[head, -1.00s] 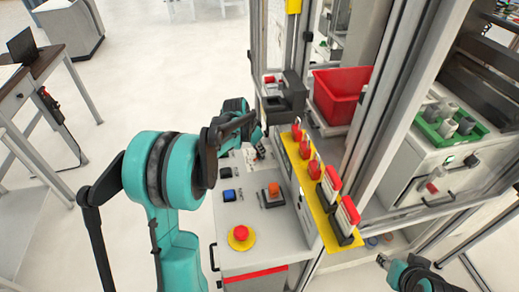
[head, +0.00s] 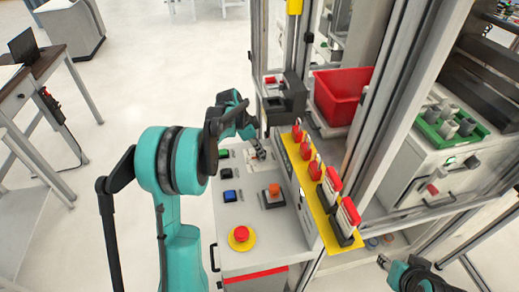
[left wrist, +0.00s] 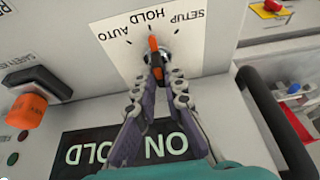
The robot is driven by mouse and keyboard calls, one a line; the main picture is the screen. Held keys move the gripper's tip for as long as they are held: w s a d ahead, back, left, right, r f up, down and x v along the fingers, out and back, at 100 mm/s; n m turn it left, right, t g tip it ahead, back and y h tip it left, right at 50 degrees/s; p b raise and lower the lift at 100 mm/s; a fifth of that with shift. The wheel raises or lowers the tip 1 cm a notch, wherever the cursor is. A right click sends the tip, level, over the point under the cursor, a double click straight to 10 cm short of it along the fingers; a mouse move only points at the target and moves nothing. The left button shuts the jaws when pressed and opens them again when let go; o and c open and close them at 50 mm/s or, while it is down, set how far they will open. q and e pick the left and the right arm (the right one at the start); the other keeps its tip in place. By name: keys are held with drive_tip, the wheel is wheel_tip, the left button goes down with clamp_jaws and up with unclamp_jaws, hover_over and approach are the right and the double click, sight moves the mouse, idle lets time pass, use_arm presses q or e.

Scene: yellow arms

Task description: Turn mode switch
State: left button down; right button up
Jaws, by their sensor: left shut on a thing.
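The mode switch (left wrist: 156,56) is an orange and black knob on a white plate marked AUTO, HOLD and SETUP in the left wrist view. Its orange pointer is toward the HOLD mark. My left gripper (left wrist: 160,76) is shut on the knob, with a finger on each side of it. In the head view my left gripper (head: 259,153) is at the console top, where it largely hides the switch. A dark display (left wrist: 130,148) below the plate reads ON HOLD. My right gripper (head: 384,262) is at the lower right of the head view, away from the switch; its jaw state is unclear.
An orange knob on a black base (left wrist: 28,108) is left of the plate. A black handle (left wrist: 278,122) is at the right. In the head view, a red emergency button (head: 241,234) is at the console's front, and a yellow rail (head: 328,205) with red-topped parts runs alongside.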

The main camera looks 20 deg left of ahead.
idle(0.3)
use_arm(q)
drive_tip(key=c, duration=1.6)
unclamp_jaws()
drive_tip(key=v, duration=1.2)
drive_tip(key=shift+f, duration=0.1)
